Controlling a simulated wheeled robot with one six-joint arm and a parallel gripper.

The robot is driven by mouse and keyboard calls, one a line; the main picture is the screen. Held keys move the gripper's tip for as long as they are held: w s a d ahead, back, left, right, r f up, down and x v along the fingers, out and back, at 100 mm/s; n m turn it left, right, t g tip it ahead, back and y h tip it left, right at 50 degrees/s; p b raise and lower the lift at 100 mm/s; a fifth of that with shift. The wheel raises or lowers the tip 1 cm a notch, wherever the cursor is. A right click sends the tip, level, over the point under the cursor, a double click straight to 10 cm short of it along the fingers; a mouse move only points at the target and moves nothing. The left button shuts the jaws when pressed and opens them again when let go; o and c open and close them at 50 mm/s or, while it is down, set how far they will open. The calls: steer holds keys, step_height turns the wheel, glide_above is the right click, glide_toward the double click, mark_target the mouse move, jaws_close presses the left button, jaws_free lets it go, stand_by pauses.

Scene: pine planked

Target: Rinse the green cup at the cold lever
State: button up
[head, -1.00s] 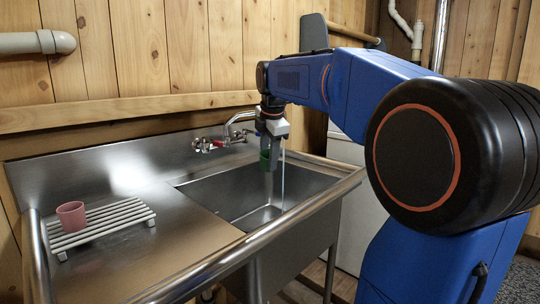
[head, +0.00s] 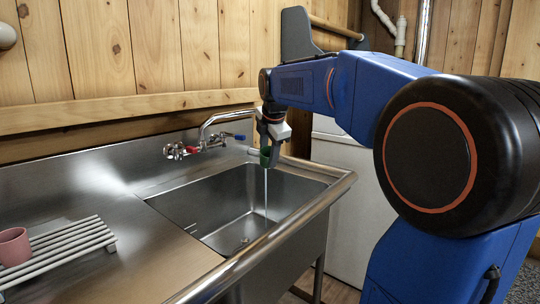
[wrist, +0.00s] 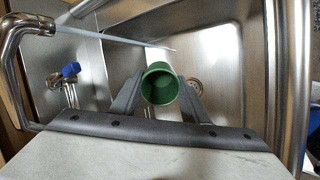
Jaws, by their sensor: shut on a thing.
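My gripper (head: 269,160) is shut on the green cup (head: 265,157) and holds it above the sink basin. In the wrist view the green cup (wrist: 160,86) sits between the two fingers, its open mouth facing the camera; no water can be made out inside. Water runs from the curved spout (wrist: 30,24). In the wrist view the stream (wrist: 110,38) passes beside the cup, apart from it. The head view shows the stream (head: 265,190) below the cup. The blue lever (head: 239,137) is on the tap's right, also seen in the wrist view (wrist: 71,70). The red lever (head: 191,150) is on its left.
The steel sink basin (head: 215,212) has a drain, also seen in the wrist view (wrist: 194,87), and a raised front rail (head: 262,243). A pink cup (head: 13,246) stands on a slatted rack (head: 62,249) at the left. A plank wall stands behind.

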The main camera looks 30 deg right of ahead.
steer(key=w+d+f, duration=0.2)
steer(key=w+d, duration=0.1)
steer(key=w, duration=0.7)
steer(key=shift+d, duration=0.2)
stand_by(0.4)
stand_by(0.4)
steer(key=shift+s+d, duration=0.15)
steer(key=shift+d, duration=0.4)
steer(key=shift+a, duration=0.1)
steer(key=shift+w+a, duration=0.2)
steer(key=shift+a, duration=0.25)
steer(key=shift+d, duration=0.15)
stand_by(0.4)
steer(key=shift+s+d, duration=0.2)
steer(key=shift+d, duration=0.15)
